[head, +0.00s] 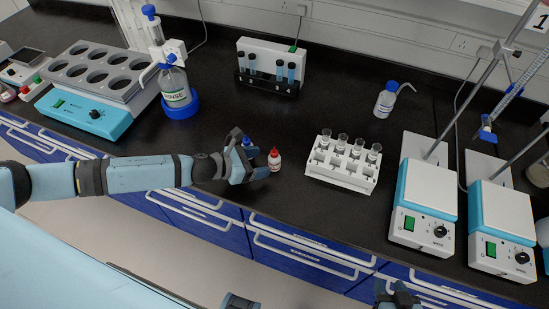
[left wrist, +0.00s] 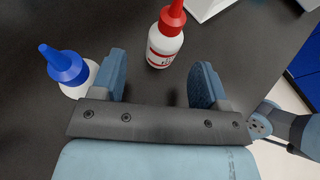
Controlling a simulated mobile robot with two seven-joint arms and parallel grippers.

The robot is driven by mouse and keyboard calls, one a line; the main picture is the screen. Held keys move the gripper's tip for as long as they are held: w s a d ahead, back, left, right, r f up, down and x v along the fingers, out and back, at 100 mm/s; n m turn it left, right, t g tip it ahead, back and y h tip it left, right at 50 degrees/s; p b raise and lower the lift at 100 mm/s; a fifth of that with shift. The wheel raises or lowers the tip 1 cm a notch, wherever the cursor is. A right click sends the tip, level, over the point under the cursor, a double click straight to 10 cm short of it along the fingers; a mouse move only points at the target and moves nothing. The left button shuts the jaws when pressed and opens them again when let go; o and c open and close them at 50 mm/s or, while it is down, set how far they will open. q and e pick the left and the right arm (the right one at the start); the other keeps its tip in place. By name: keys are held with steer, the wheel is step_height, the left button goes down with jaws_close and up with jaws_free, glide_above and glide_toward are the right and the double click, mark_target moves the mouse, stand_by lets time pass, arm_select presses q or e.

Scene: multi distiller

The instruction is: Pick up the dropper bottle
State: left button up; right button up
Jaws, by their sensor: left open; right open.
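A white dropper bottle with a red cap (head: 274,163) stands upright on the black bench near its front edge. In the left wrist view this red-capped bottle (left wrist: 164,47) is just ahead of the gap between the fingers, untouched. A second dropper bottle with a blue cap (head: 247,142) stands beside the gripper; in the left wrist view this blue-capped bottle (left wrist: 68,68) is outside the left finger, partly hidden by it. My left gripper (head: 261,162) is open and empty, low over the bench. My right gripper (head: 398,294) is open at the bottom edge, partly cut off.
A white rack of vials (head: 343,172) stands to the right, with hot plates (head: 425,190) beyond it. A tube rack (head: 268,83) is behind. The bench between is clear.

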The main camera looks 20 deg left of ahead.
mark_target(269, 161)
arm_select(q)
steer(key=p+x, duration=0.1)
steer(key=x, duration=0.4)
steer(key=shift+d+r, duration=0.1)
steer(key=shift+d, duration=0.2)
steer(key=c, duration=0.8)
